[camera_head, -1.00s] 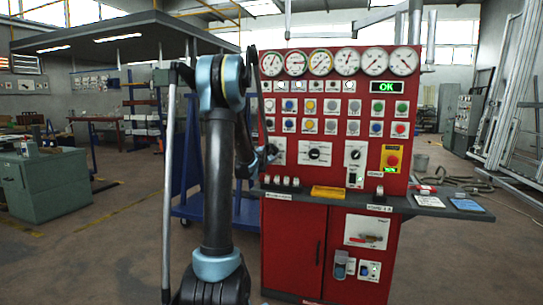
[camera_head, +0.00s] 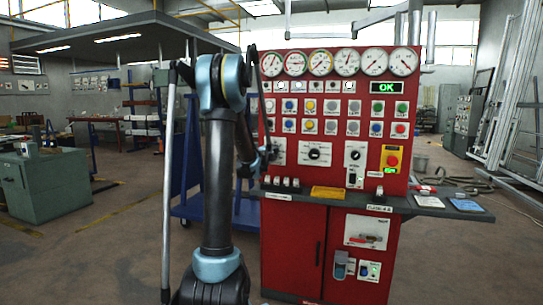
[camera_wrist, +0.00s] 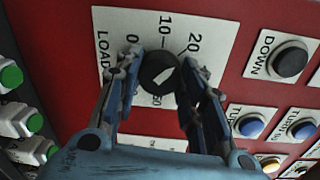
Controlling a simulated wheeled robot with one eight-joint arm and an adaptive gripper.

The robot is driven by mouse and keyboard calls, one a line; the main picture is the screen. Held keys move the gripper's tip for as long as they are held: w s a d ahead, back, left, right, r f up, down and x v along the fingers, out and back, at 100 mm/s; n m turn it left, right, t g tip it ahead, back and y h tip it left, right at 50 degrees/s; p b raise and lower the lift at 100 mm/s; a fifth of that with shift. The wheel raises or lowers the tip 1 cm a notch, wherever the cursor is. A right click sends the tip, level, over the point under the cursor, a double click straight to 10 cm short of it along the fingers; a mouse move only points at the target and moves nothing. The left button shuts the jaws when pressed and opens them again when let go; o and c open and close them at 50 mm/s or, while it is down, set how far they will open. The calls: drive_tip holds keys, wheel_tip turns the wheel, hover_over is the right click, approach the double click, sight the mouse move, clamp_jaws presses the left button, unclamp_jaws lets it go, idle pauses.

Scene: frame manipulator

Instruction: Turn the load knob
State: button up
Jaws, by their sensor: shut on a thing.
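The load knob (camera_wrist: 157,74) is a round black knob with a white pointer mark, on a white plate (camera_wrist: 112,22) lettered LOAD with numbers around it. In the wrist view my gripper (camera_wrist: 160,61) has one blue-and-dark finger on each side of the knob and is shut on it. The pointer slants toward the upper right of the picture, between the 10 and 20 marks as far as I can tell. In the head view my gripper (camera_head: 268,153) is at the left side of the red control panel (camera_head: 333,178), and the knob is hidden behind it.
Another black knob (camera_head: 314,154) sits right of my gripper on the panel. Coloured buttons and a row of gauges (camera_head: 321,63) are above. A grey shelf (camera_head: 340,202) juts out below. In the wrist view a DOWN button (camera_wrist: 289,62) and blue buttons lie to the right, green switches at left.

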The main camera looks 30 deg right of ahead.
drive_tip(key=shift+a+f+m+t+y, duration=0.1)
drive_tip(key=shift+m+t+y, duration=0.1)
drive_tip(key=shift+m, duration=2.15)
drive_tip(key=shift+f+m+t+y, duration=0.1)
drive_tip(key=shift+m+t, duration=0.1)
drive_tip(key=shift+m, duration=2.15)
drive_tip(key=o, duration=1)
drive_tip(key=shift+o, duration=0.2)
drive_tip(key=v, duration=1.1)
drive_tip(key=shift+s+a, duration=0.2)
drive_tip(key=shift+a, duration=0.2)
